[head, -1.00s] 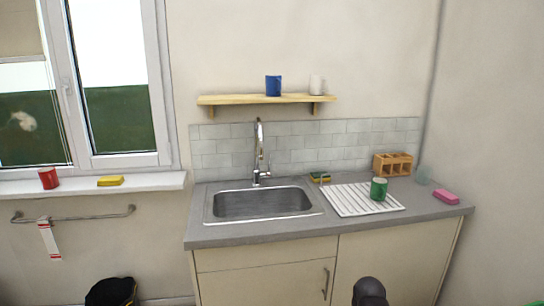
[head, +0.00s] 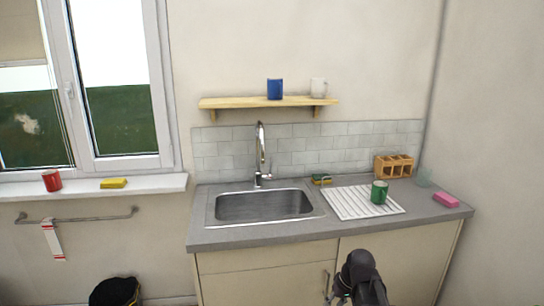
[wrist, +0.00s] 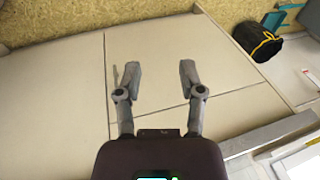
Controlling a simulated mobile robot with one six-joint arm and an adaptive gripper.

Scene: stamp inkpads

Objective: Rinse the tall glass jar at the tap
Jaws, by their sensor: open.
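A pale, see-through glass jar (head: 424,177) stands on the counter's right end, beside the wooden caddy; it is small and faint in the head view. The chrome tap (head: 261,155) rises behind the steel sink (head: 264,206); I cannot tell if water runs. My gripper (head: 338,298) shows at the bottom of the head view, low in front of the cabinet and well apart from the jar. In the wrist view its two fingers (wrist: 160,74) are spread with nothing between them, facing the cabinet fronts.
A green mug (head: 379,192) stands on the white drying rack (head: 345,207). The wooden caddy (head: 381,166), a pink sponge (head: 446,200) and a yellow-green sponge (head: 321,179) are on the counter. A shelf (head: 232,103) holds two mugs. A black bin (head: 116,292) stands at lower left.

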